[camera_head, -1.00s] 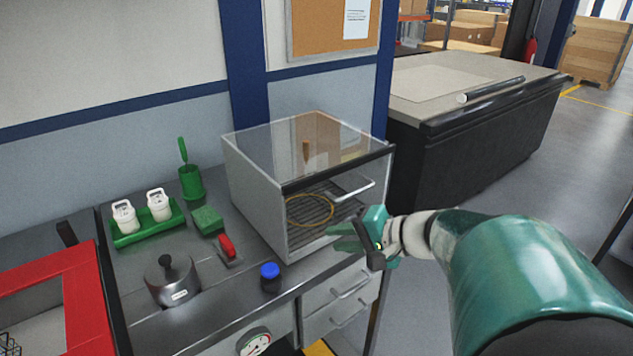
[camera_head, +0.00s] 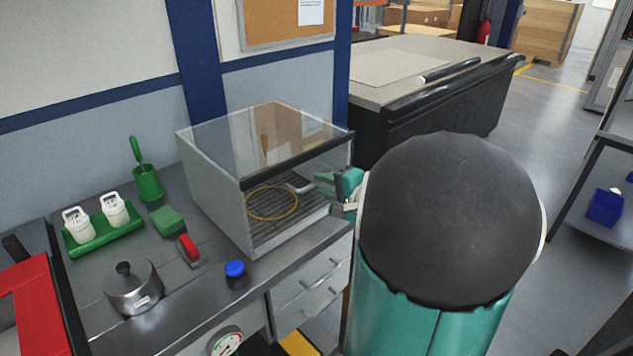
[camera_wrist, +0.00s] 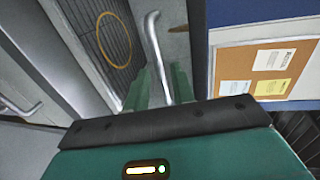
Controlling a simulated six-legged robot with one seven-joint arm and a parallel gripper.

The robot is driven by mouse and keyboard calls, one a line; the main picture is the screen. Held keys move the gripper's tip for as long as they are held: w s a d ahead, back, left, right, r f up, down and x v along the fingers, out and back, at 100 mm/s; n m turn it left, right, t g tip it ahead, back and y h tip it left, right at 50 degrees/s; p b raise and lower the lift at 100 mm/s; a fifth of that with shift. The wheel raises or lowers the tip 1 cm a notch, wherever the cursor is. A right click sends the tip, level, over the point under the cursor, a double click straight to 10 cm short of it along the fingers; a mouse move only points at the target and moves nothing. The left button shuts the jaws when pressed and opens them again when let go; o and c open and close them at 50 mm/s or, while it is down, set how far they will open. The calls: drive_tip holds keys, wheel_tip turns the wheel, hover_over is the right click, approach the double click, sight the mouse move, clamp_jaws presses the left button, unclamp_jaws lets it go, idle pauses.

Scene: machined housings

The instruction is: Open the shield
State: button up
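The shield (camera_head: 315,165) is the clear front panel of a glass-topped box on the bench, with a dark strip along its top edge; it looks closed. Its bar handle (camera_head: 297,184) is partly hidden by my gripper (camera_head: 325,184) at the box's right front. In the wrist view the metal handle (camera_wrist: 155,48) runs down between the two green fingers of my gripper (camera_wrist: 160,82). The fingers are apart, with a gap visible on each side of the bar. Whether either finger touches the bar is not clear.
A yellow ring (camera_head: 272,218) lies on the rack inside the box. Drawers (camera_head: 310,285) sit below.

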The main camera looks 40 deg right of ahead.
sight(317, 182)
drive_tip(key=shift+x, duration=1.55)
clamp_jaws()
drive_tip(key=shift+r, duration=0.15)
